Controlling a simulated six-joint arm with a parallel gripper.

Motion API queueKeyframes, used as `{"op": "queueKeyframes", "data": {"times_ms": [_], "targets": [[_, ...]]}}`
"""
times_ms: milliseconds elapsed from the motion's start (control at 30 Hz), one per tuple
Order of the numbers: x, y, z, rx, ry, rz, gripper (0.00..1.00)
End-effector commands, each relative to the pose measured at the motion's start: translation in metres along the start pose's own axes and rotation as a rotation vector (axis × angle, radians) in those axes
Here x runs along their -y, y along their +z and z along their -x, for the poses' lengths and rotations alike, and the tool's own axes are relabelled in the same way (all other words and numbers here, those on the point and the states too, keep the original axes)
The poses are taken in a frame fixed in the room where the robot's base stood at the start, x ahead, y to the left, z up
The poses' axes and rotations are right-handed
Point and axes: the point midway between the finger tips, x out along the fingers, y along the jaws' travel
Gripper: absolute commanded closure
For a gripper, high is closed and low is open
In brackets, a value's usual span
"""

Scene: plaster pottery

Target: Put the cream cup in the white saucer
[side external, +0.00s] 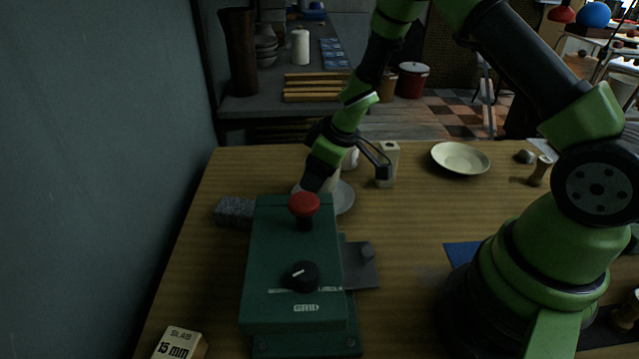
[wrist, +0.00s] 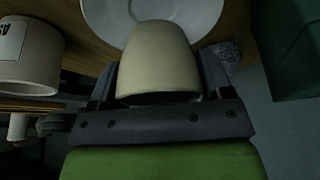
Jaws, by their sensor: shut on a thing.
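The cream cup (wrist: 160,58) is between the two fingers of my gripper (wrist: 158,78) in the wrist view, and the gripper is shut on it. In the side view my gripper (side external: 320,178) is behind the green machine, and the cup is mostly hidden there. The white saucer (side external: 345,199) lies on the table under and beside the gripper, partly hidden by the gripper and machine. In the wrist view the saucer (wrist: 190,14) shows just beyond the cup. I cannot tell whether the cup touches the saucer.
A green machine (side external: 290,265) with a red knob stands in front of the gripper. A grey rough block (side external: 234,211) lies to its left. A beige block with a hole (side external: 387,163) and a pale bowl (side external: 460,157) stand to the right. A lettered cup (wrist: 28,60) is left in the wrist view.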

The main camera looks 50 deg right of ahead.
Motion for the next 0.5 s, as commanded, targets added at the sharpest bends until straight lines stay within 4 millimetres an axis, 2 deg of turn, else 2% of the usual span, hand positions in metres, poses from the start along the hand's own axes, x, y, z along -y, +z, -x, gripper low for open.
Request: {"op": "queueKeyframes", "data": {"times_ms": [300, 500], "targets": [[0.000, 0.011, -0.026, 0.002, 0.000, -0.002, 0.53], [0.000, 0.013, -0.031, 0.001, 0.002, 0.000, 0.53]]}}
